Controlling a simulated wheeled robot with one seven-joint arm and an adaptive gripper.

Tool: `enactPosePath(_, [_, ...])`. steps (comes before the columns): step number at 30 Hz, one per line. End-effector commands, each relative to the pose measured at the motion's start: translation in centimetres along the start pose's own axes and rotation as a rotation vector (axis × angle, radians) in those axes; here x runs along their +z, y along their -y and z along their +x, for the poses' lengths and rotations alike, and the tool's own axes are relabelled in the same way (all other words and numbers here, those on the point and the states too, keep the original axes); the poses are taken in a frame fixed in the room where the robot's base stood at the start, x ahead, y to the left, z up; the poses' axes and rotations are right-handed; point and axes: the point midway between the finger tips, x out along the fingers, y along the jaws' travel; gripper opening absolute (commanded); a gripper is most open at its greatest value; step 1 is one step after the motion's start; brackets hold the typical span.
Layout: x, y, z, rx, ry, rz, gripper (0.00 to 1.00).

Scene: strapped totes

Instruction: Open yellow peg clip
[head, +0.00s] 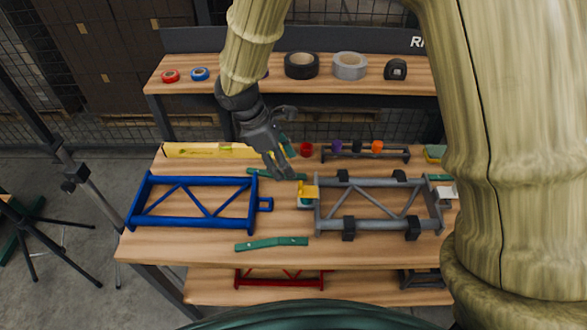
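My gripper (288,146) is above the table, behind and a little left of the clip. Its two dark grey fingers look spread apart, one toward the upper right and one down toward the clip. I see nothing held between them. I cannot tell from this one view whether the lower finger touches the clip.
A blue truss frame (191,183) lies to the left, with a green bar (271,244) in front. A small rack (366,153) with coloured pieces stands behind the grey frame. Dark blocks (348,229) grip the grey frame. Tape rolls (301,65) sit on the rear shelf.

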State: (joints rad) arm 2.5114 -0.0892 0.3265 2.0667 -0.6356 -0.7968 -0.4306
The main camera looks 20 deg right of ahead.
Motion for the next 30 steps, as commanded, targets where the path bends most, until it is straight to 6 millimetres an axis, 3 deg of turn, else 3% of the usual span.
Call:
enactPosePath(7, [0.2, 0.0, 1.3, -0.001, 0.003, -0.001, 0.5])
enactPosePath(21, [0.2, 0.1, 8.0, -0.002, 0.003, -0.001, 0.5])
enactPosePath(30, [0.1, 0.0, 10.4, 0.001, 0.001, -0.002, 0.5])
